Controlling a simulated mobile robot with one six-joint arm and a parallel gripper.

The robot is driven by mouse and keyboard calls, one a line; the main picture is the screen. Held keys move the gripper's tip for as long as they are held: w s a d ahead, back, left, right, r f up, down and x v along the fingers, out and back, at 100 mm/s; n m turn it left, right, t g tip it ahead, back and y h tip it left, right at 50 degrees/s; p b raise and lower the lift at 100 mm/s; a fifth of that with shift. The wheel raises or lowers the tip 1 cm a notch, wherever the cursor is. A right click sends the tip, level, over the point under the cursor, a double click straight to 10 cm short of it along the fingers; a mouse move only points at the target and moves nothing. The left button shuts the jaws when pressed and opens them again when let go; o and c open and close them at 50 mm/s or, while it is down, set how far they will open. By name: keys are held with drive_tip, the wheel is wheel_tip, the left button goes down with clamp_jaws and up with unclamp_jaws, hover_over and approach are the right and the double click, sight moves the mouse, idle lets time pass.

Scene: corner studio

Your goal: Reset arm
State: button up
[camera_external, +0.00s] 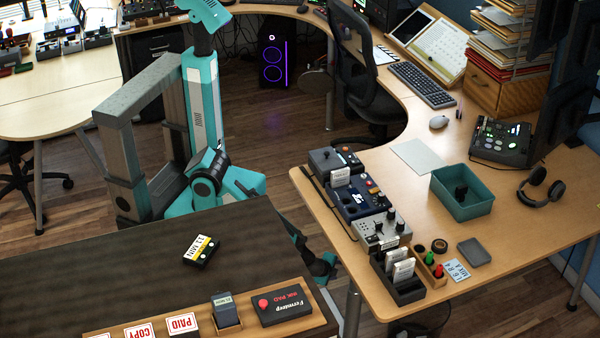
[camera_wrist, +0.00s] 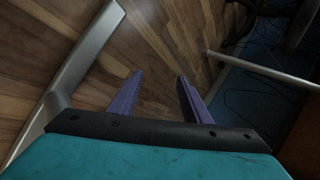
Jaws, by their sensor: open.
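My gripper (camera_wrist: 160,85) shows in the wrist view as two purple fingers standing well apart with nothing between them. Wooden floor lies beyond the fingers. In the external view my teal and grey arm reaches down to the right, and its end (camera_external: 322,268) hangs in the gap between the dark table and the light wooden desk. The fingers are too small and dark to make out there. It appears apart from both surfaces' objects.
The wooden desk (camera_external: 400,130) bears a teal bin (camera_external: 462,192), audio gear (camera_external: 360,200) and headphones (camera_external: 540,187). A desk leg (camera_external: 352,310) stands close to my gripper.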

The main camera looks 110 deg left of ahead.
drive_tip(key=s+d+r+g+h+p, duration=0.2)
drive_tip(key=s+d+r+h+p, duration=0.1)
drive_tip(key=d, duration=0.5)
drive_tip(key=s+d+r+n+g+h+p, duration=0.1)
drive_tip(key=s+d+r+p, duration=0.3)
drive_tip(key=d, duration=0.4)
drive_tip(key=s+d+r+g+h+p, duration=0.4)
drive_tip(key=s+d+p, duration=0.1)
drive_tip(key=d, duration=0.4)
drive_tip(key=shift+s+r+n+h+p, duration=0.3)
drive_tip(key=shift+s+p, duration=0.1)
drive_tip(key=shift+p, duration=0.3)
